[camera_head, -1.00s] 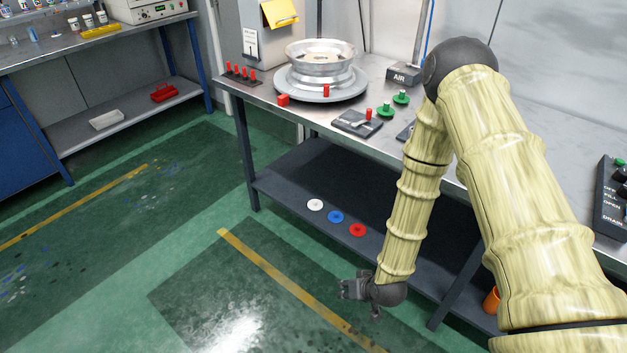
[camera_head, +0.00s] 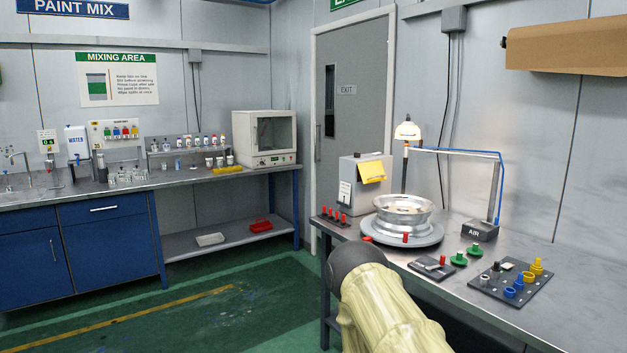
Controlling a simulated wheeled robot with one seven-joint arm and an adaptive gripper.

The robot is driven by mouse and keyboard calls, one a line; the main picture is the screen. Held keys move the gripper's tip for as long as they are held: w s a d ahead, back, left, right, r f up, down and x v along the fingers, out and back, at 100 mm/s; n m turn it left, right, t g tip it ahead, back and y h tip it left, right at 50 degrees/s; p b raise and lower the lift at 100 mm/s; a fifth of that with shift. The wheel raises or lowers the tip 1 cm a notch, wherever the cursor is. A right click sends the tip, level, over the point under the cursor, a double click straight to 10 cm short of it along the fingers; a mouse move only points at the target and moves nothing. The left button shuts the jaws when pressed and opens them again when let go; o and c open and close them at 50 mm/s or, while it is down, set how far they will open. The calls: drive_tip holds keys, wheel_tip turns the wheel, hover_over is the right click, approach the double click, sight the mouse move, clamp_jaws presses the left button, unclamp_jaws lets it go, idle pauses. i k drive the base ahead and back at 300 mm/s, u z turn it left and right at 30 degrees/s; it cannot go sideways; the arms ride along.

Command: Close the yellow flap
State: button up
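The yellow flap (camera_head: 372,172) is on the upper front of a grey box (camera_head: 351,190) at the back left of the steel workbench. It sticks out from the box at a slant, so it looks open. My arm (camera_head: 384,309) shows at the bottom centre, in front of the bench's left part, with its dark joint below and left of the wheel. My gripper is outside the picture, and its distance from the flap cannot be seen.
A silver wheel on a round turntable (camera_head: 428,238) stands right of the box. Red pegs (camera_head: 333,217) line the bench's left corner. An AIR block (camera_head: 480,231) and a peg board (camera_head: 510,284) lie to the right. Green floor (camera_head: 262,335) is clear on the left.

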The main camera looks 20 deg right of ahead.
sight(370, 171)
drive_tip(key=u, duration=0.2)
drive_tip(key=i, duration=1.7)
drive_tip(key=z, duration=0.9)
